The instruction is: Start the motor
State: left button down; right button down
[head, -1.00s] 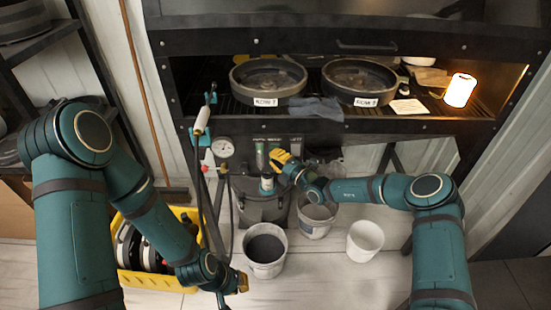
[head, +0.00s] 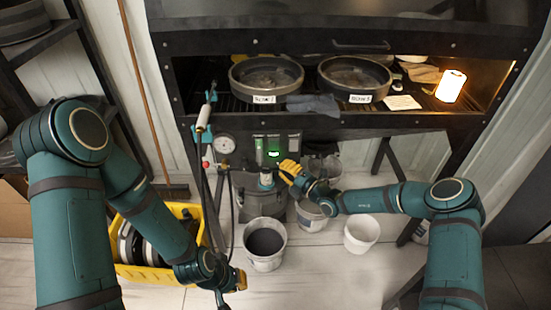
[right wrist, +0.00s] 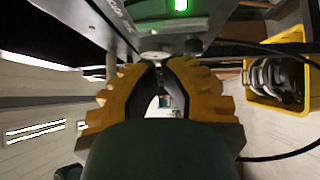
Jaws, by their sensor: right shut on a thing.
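The control panel (head: 277,146) is a dark box under the bench front, with a bright green light (head: 273,154) on its face. The light also shows at the top of the right wrist view (right wrist: 181,5). My right gripper (head: 283,171) has yellow fingers and is just below the panel. In the right wrist view its fingertips (right wrist: 157,60) close in on a small grey knob (right wrist: 155,54) at the panel's lower edge. The contact itself is partly hidden. My left gripper (head: 240,280) hangs low near the yellow crate; its finger gap is not clear.
Two round pans (head: 266,92) (head: 355,92) sit on the bench, with a lit lamp (head: 451,86) at right. A pressure gauge (head: 224,144) is left of the panel. Buckets (head: 265,262) (head: 361,246) stand on the floor. The yellow crate (head: 170,275) holds round parts.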

jog(key=v, duration=0.5)
jog(key=shift+s+r+p, duration=0.1)
jog(key=shift+p, duration=0.2)
jog(key=s+a+f+n+g+h, duration=0.1)
jog(key=s+a+f+n+g, duration=0.15)
jog(key=s+n+g, duration=0.4)
jog(key=s+a+f+n+g+h, duration=0.1)
jog(key=s+a+f+n+g, duration=0.15)
jog(key=s+n, duration=0.6)
jog(key=s+a+f+n+g+h, duration=0.1)
jog(key=s+f+n+g, duration=0.35)
jog(key=s+n, duration=0.3)
jog(key=s+d+r+n+t+h, duration=0.2)
jog(key=s+d+n+h, duration=0.4)
jog(key=n, duration=1.4)
jog(key=shift+s+d, duration=1)
